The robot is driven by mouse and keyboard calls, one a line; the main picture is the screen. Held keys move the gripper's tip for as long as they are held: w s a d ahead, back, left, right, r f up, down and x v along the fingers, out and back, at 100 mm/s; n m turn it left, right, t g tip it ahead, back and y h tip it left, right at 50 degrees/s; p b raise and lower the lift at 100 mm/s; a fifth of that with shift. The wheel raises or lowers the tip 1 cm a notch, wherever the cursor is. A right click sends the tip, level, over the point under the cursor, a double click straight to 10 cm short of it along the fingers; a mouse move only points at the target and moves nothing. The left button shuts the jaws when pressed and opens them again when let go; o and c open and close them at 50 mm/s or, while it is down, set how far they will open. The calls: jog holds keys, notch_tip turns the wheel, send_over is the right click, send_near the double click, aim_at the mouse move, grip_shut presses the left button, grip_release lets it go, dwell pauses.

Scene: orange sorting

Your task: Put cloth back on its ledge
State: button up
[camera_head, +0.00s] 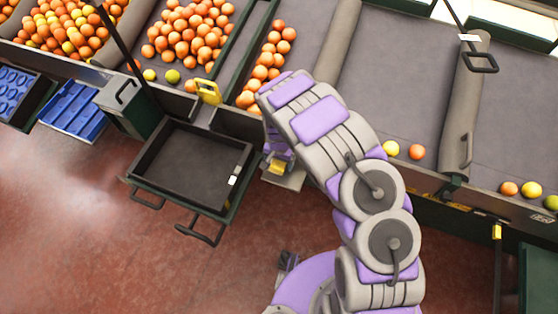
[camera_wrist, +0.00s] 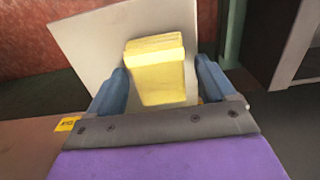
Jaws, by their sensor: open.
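The yellow folded cloth (camera_wrist: 156,68) shows between the two blue fingers of my gripper (camera_wrist: 162,66) in the wrist view. A gap shows on each side, and the fingers are open around it. The cloth appears to lie on a pale flat ledge (camera_wrist: 85,42); exact contact is hard to tell. In the head view the cloth (camera_head: 277,166) is a small yellow patch beneath my arm, above the pale ledge (camera_head: 285,180). My gripper (camera_head: 277,155) is mostly hidden there by my arm.
An empty dark tray (camera_head: 190,165) on a stand is left of the ledge. Conveyor lanes (camera_head: 395,85) with oranges run behind, split by grey rollers. A yellow bracket-like piece (camera_head: 208,91) is on the conveyor edge. Blue crates (camera_head: 75,108) stand far left. Red floor is clear in front.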

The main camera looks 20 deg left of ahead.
notch_tip(320, 180, up, 12)
jog(key=p, duration=0.3)
jog(key=s+d+r, duration=0.2)
jog(key=d+r, duration=0.7)
jog(key=r, duration=0.1)
jog(key=s+d+r, duration=0.3)
jog(key=d+r, duration=0.6)
jog(key=r, duration=0.1)
jog(key=s+d+r, duration=0.3)
jog(key=s, duration=0.5)
jog(key=s+d+r+g, duration=0.1)
jog(key=s+d+r, duration=0.3)
jog(key=s, duration=0.3)
jog(key=s+d+r+n, duration=0.1)
jog(key=s+d+r, duration=0.2)
jog(key=s, duration=0.5)
jog(key=shift+s+d+r+g, duration=0.15)
jog(key=shift+s+d+g, duration=0.05)
jog(key=shift+s+g, duration=0.15)
